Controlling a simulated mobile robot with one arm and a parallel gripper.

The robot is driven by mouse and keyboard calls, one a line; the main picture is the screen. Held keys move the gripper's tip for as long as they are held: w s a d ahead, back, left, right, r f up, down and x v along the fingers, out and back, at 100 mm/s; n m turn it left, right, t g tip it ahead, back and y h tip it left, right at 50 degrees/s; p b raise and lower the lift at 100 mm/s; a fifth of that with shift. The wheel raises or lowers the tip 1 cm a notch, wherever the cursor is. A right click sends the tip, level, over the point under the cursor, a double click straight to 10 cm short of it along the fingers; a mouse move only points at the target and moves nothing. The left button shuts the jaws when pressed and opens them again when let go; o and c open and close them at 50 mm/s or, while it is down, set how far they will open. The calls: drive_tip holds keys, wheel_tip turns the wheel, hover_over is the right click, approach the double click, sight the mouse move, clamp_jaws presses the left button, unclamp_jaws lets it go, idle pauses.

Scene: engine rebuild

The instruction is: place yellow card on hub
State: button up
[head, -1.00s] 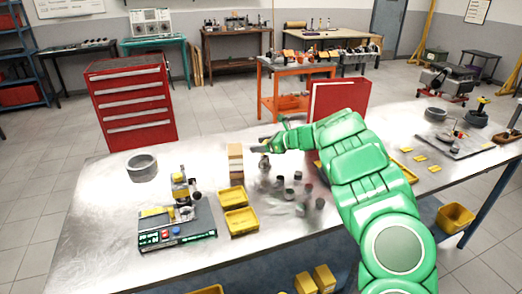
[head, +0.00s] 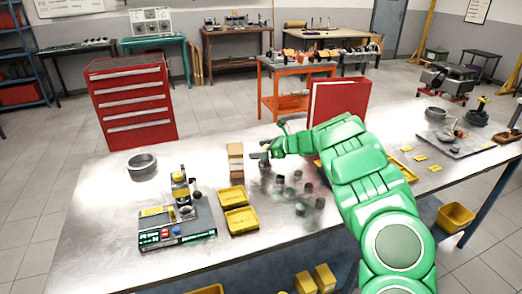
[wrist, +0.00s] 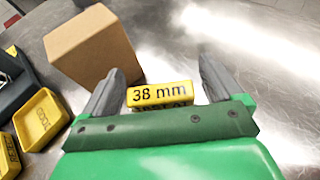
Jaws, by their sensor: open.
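A yellow card (wrist: 159,94) lettered "38 mm" shows in the wrist view between the two fingers of my gripper (wrist: 164,82). The fingers stand apart on either side, with a gap at the right finger. In the head view my gripper (head: 260,156) is low over the bench, just right of a brown box. The card cannot be made out there. I cannot tell for certain which part is the hub; a grey metal ring (head: 142,166) sits on the left of the bench and another ring (head: 436,114) at the far right.
The brown box (head: 235,160) stands close beside my gripper; it also shows in the wrist view (wrist: 90,45). Two yellow trays (head: 240,221), a gauge stand on a dark base (head: 178,237) and several small cylinders (head: 297,190) are near. A red panel (head: 338,102) stands behind my arm.

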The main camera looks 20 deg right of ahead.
drive_tip(key=shift+r, duration=0.1)
drive_tip(key=shift+s+d+r, duration=0.15)
drive_tip(key=shift+d, duration=0.05)
drive_tip(key=v, duration=1.1)
drive_tip(key=shift+s, duration=0.2)
drive_tip(key=shift+d+r, duration=0.1)
drive_tip(key=shift+d, duration=0.05)
